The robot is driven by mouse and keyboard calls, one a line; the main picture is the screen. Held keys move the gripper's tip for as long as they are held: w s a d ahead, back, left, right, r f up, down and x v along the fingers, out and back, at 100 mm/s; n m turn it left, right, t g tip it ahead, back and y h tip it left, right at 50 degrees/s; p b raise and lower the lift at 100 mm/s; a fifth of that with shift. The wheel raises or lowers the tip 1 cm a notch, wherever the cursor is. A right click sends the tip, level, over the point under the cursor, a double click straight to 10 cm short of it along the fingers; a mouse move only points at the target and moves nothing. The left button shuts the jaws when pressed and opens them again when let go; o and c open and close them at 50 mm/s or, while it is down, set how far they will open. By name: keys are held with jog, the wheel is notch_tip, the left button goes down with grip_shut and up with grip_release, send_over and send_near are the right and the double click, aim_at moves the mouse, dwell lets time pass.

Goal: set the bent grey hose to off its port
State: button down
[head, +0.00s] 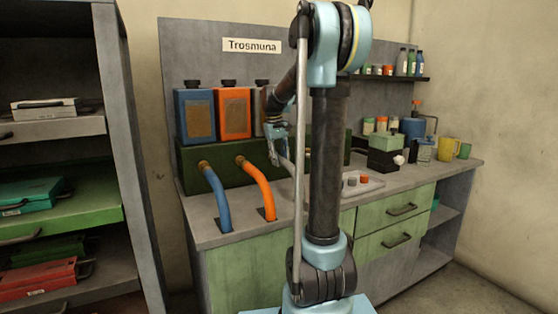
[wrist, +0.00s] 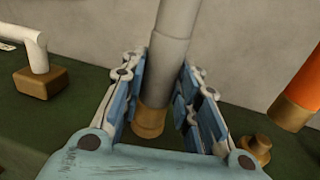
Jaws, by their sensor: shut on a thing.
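The grey hose (wrist: 172,55) runs down between the fingers of my gripper (wrist: 160,100) in the wrist view. My gripper is shut on it, near the hose's brass end (wrist: 150,122). In the head view my gripper (head: 284,158) is in front of the dark green box (head: 222,177), and my arm hides most of the grey hose there.
A blue hose (head: 217,197) and an orange hose (head: 258,187) curve down to the worktop, left of my gripper. The wrist view shows a brass fitting (wrist: 255,149) at right and a pale elbow on a brass block (wrist: 41,82) at left. A tray (head: 362,186) lies right of my arm.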

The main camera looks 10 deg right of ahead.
aim_at(286, 161)
jog(key=shift+s+d, duration=0.25)
jog(key=shift+s, duration=0.6)
jog(key=shift+s+d, duration=0.3)
jog(key=shift+s, duration=0.6)
jog(key=shift+s+d, duration=0.25)
jog(key=shift+s, duration=0.6)
jog(key=shift+f, duration=0.1)
jog(key=c, duration=1.3)
grip_release()
jog(key=shift+s, duration=0.15)
jog(key=shift+o, duration=0.5)
jog(key=shift+r, duration=0.2)
jog(key=shift+r, duration=0.3)
notch_tip(286, 161, up, 11)
jog(key=a, duration=0.1)
jog(key=shift+s+a, duration=0.15)
jog(key=shift+a, duration=0.2)
jog(key=shift+f, duration=0.1)
